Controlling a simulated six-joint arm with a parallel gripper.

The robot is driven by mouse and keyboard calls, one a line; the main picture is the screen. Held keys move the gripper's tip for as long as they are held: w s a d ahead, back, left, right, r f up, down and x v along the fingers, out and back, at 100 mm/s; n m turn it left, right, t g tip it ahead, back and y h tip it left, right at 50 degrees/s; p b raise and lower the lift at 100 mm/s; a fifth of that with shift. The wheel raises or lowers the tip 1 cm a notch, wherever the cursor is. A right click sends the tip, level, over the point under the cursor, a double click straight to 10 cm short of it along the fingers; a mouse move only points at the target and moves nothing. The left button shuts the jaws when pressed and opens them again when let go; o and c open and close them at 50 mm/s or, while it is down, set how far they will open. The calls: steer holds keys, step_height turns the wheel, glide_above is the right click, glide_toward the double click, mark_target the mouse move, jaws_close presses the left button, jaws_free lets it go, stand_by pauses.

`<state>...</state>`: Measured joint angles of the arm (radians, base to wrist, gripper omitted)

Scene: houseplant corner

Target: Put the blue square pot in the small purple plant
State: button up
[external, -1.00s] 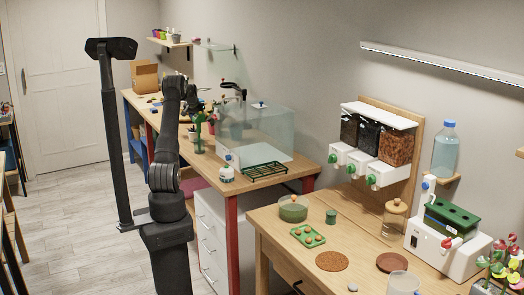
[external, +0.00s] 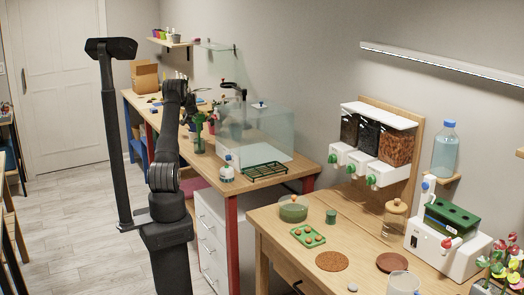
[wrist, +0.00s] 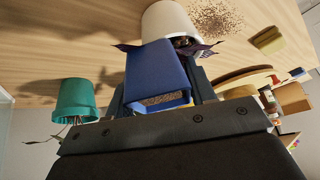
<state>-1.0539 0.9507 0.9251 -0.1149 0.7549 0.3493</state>
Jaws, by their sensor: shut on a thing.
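In the wrist view, which is turned upside down, the blue square pot (wrist: 157,72) sits between the two fingers of my gripper (wrist: 165,90). The gripper is shut on it. A grainy brown fill shows in its opening. Just behind it is a white pot (wrist: 170,20) with dark purple leaves (wrist: 206,50) at its rim, which looks like the small purple plant. The blue pot covers part of the leaves and white pot, and I cannot tell if they touch. In the external view my gripper is small and dark over the far bench, and its hold is unclear.
A teal pot (wrist: 77,100) with a thin plant stands on the wooden top at left of the wrist view. Spilled brown grains (wrist: 215,18) lie near the white pot. A clear tank (external: 262,130) stands on the far bench close to my arm.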

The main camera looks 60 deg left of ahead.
steer(key=shift+f, duration=0.15)
steer(key=o, duration=1)
steer(key=shift+r, duration=0.35)
steer(key=v, duration=1.2)
steer(key=shift+r, duration=0.1)
